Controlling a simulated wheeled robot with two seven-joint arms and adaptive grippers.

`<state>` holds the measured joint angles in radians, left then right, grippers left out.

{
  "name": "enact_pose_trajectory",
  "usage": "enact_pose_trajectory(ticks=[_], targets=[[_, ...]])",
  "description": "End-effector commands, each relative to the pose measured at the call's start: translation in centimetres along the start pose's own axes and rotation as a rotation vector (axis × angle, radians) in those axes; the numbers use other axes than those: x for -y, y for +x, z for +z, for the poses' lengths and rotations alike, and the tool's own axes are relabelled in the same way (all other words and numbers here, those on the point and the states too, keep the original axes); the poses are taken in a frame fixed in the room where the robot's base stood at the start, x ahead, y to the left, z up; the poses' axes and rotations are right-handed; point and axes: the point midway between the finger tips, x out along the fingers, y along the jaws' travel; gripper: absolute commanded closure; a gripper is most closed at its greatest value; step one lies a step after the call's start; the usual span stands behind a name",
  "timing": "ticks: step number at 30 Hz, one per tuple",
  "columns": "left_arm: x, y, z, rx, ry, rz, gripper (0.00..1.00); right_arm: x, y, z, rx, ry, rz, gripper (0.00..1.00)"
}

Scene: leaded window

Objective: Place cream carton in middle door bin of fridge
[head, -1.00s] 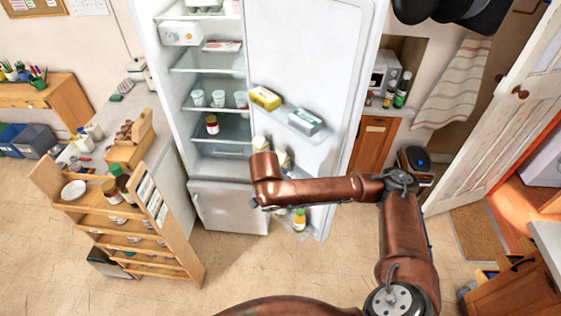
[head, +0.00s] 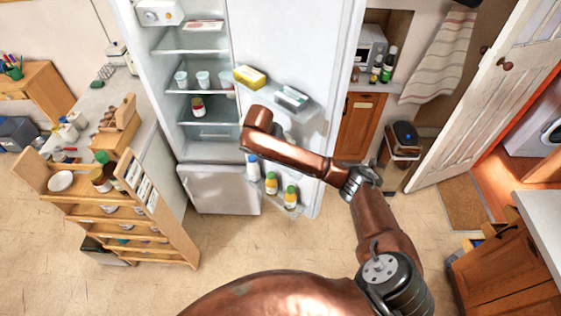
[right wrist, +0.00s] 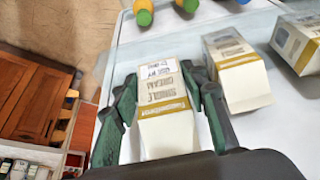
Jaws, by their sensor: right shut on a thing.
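In the right wrist view, a cream carton (right wrist: 165,115) with a gold band and printed "single cream" sits between the two green fingers of my right gripper (right wrist: 163,76). The gripper is shut on it. Two similar cartons stand beside it to the right, the nearer one (right wrist: 237,72) close to the right finger. In the head view, my right arm reaches across the open fridge door (head: 290,45) and hides its middle part, the gripper and the held carton. Whether the carton touches a bin floor cannot be told. My left gripper is not in view.
The upper door bin holds a yellow pack (head: 250,77) and a grey pack (head: 292,97). Bottles, including a green-capped one (head: 291,197), stand in the lower door bin. The fridge shelves hold cups (head: 203,79) and a jar (head: 197,106). A wooden rack (head: 120,215) stands left.

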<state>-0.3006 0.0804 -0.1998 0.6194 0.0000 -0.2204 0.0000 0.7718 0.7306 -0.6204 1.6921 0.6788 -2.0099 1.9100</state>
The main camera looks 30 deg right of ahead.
Motion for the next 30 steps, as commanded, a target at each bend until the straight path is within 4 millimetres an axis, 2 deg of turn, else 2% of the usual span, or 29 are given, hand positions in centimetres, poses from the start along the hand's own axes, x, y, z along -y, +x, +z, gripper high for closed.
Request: enact_pose_trajectory(ticks=[8, 15, 26, 27, 30], targets=[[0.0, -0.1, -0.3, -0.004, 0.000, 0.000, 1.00, 1.1, 2.2, -0.6, -0.003, 0.001, 0.000, 0.94], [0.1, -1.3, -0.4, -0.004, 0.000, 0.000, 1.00, 1.1, 4.6, 0.5, -0.003, -0.001, -0.003, 0.94], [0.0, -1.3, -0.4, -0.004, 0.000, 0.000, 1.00, 1.0, 5.1, 0.7, -0.001, 0.000, -0.002, 0.94], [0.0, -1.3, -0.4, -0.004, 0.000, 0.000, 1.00, 1.0, 5.1, 0.7, -0.001, -0.001, -0.002, 0.58], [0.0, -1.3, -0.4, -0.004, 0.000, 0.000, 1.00, 1.0, 5.1, 0.8, -0.001, -0.001, -0.002, 0.51]])
